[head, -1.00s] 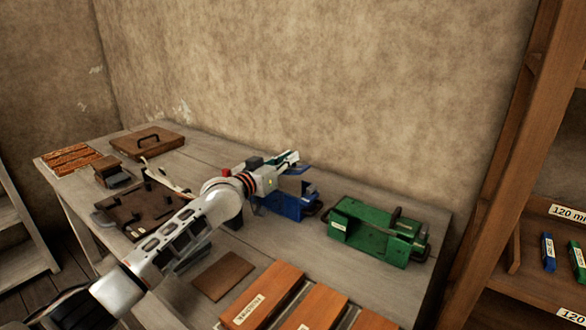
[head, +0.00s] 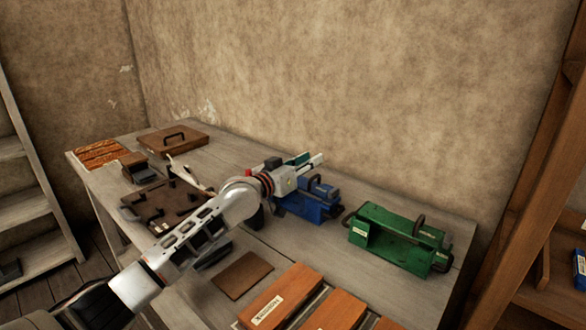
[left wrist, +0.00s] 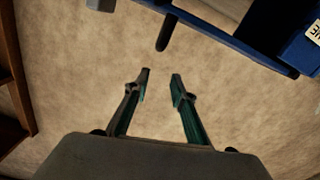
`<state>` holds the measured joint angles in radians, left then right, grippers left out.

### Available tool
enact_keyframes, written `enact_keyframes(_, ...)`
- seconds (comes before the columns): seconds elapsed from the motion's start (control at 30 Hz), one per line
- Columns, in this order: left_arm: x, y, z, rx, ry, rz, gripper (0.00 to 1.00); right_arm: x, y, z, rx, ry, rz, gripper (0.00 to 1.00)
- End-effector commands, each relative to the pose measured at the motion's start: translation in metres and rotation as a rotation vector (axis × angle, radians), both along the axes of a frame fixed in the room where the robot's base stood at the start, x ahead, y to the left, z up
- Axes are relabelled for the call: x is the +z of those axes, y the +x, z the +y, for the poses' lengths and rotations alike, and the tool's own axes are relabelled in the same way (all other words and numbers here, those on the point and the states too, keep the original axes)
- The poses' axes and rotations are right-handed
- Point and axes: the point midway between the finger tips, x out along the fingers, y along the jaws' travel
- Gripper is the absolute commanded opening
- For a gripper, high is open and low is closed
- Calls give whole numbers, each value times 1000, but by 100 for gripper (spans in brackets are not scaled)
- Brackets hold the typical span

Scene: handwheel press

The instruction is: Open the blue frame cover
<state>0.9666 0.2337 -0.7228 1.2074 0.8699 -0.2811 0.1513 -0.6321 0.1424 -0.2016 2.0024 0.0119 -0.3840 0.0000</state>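The blue frame (head: 312,209) stands on the table near the wall, left of the green frame. A dark handle (head: 316,182) shows at its top. My left gripper (head: 314,160) is above and behind the blue frame, with its fingers pointing right. In the left wrist view the two fingers (left wrist: 160,82) are apart with only wall between them. There the blue frame (left wrist: 262,32) fills the upper right, clear of the fingertips, and a dark rod (left wrist: 164,32) juts beside it. My forearm hides the frame's left side. My right gripper is not in view.
A green frame (head: 385,240) with handles stands to the right. Orange-brown blocks (head: 281,294) lie at the front, beside a flat brown plate (head: 243,274). A dark brown fixture (head: 158,207) and a lidded wooden box (head: 172,141) are on the left. A wooden shelf (head: 545,235) stands at right.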

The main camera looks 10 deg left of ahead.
Motion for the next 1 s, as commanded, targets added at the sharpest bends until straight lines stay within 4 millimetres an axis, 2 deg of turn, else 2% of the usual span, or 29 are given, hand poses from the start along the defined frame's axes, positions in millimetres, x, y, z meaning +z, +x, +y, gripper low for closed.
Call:
enact_keyframes(0.6,-1,-80,55,3,2,-1,25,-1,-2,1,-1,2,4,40)
enact_keyframes(0.8,0,-90,62,2,1,0,25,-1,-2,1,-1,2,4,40)
enact_keyframes(1.0,0,-91,62,3,1,0,25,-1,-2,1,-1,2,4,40)
